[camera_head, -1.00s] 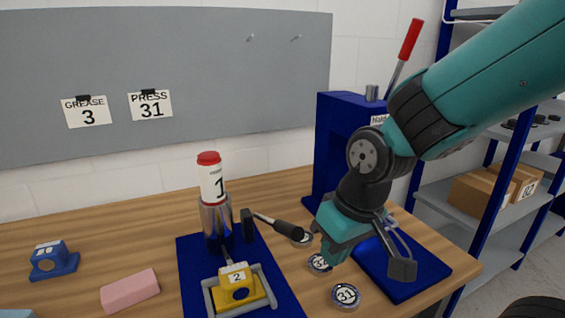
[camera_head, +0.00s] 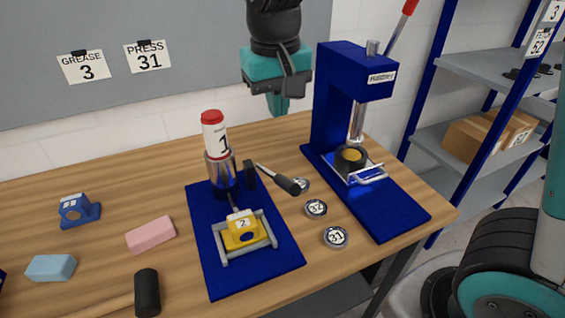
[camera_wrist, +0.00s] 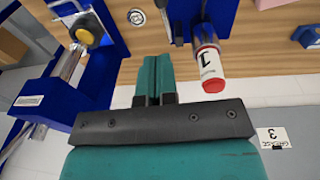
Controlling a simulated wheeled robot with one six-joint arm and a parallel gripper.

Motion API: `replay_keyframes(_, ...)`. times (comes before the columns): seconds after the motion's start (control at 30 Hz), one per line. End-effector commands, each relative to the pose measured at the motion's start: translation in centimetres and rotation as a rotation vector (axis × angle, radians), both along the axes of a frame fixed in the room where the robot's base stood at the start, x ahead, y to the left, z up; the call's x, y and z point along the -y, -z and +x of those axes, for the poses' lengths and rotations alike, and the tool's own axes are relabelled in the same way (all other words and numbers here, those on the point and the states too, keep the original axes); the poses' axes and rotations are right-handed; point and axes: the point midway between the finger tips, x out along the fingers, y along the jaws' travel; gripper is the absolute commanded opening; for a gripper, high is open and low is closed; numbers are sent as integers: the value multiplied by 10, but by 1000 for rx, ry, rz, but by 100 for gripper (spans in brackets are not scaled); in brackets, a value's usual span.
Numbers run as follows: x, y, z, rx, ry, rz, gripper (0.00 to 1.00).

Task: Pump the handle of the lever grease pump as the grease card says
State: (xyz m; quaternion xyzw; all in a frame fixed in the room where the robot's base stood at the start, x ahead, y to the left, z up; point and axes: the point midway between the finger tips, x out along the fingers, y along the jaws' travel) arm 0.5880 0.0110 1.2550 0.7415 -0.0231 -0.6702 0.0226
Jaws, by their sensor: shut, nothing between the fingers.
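The grease pump (camera_head: 218,170) stands on a blue base plate (camera_head: 262,274), with a red-capped white cartridge marked 1 upright on it. Its lever handle (camera_head: 285,184) has a black grip and points right, sloping down. A yellow block marked 2 (camera_head: 241,232) sits in a grey frame on the plate. The grease card (camera_head: 87,67) on the grey board reads 3. My gripper (camera_head: 278,104) is shut and empty, above the back of the table, between the pump and the blue press. In the wrist view my gripper (camera_wrist: 153,75) has its fingers together, left of the cartridge (camera_wrist: 209,70).
The blue press (camera_head: 340,100) stands right of the pump. Discs marked 32 (camera_head: 316,208) and 31 (camera_head: 336,237) lie between them. The press card (camera_head: 148,56) reads 31.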

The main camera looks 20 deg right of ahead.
Motion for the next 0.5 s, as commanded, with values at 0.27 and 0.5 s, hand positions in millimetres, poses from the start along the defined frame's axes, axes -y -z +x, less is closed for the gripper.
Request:
replay_keyframes(0.27, -8, -6, 1, -8, 5, -2, 0)
replay_keyframes(0.5, -7, -2, 1, -9, 4, -3, 0)
